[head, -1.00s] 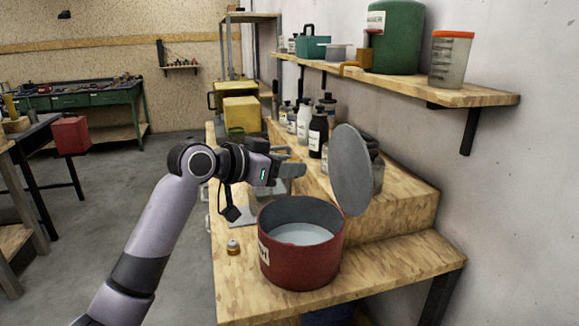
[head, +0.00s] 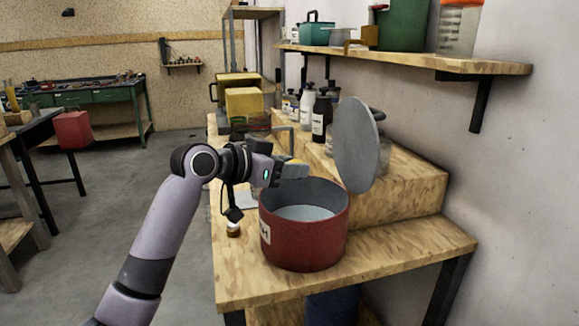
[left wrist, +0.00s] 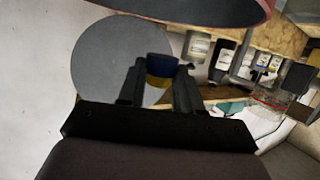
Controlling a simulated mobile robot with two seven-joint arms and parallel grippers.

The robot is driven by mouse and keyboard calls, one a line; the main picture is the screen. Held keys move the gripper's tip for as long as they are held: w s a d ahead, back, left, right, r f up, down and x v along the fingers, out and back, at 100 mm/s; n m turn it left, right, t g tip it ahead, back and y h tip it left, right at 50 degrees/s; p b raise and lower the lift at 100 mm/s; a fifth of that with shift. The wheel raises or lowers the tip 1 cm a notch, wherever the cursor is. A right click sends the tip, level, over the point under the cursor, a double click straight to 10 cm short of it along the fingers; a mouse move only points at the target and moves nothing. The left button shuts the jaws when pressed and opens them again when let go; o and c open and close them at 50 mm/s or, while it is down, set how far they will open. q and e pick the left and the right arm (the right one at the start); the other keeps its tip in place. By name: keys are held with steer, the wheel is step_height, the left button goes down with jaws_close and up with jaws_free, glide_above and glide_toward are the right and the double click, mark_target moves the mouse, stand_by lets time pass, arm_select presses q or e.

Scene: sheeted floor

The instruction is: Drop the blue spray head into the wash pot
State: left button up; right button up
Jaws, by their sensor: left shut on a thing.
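The wash pot (head: 305,240) is a red, round, open pot with a pale grey inside, standing on the wooden bench. Its grey round lid (head: 356,146) stands upright behind its right side and also shows in the left wrist view (left wrist: 105,60). My left gripper (head: 297,169) is just above the pot's back left rim. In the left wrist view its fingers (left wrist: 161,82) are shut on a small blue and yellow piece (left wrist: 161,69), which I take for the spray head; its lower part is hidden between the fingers. My right gripper is not in view.
A small brown and white item (head: 233,230) stands on the bench left of the pot. Several bottles (head: 320,115) stand on the raised step behind. A wall shelf (head: 440,62) overhangs at upper right. The bench front right of the pot is clear.

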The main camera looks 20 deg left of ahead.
arm_select(q)
steer(key=o, duration=1.1)
steer(key=shift+o, duration=0.2)
steer(key=v, duration=0.7)
steer(key=shift+b, duration=0.4)
steer(key=shift+s+a, duration=0.1)
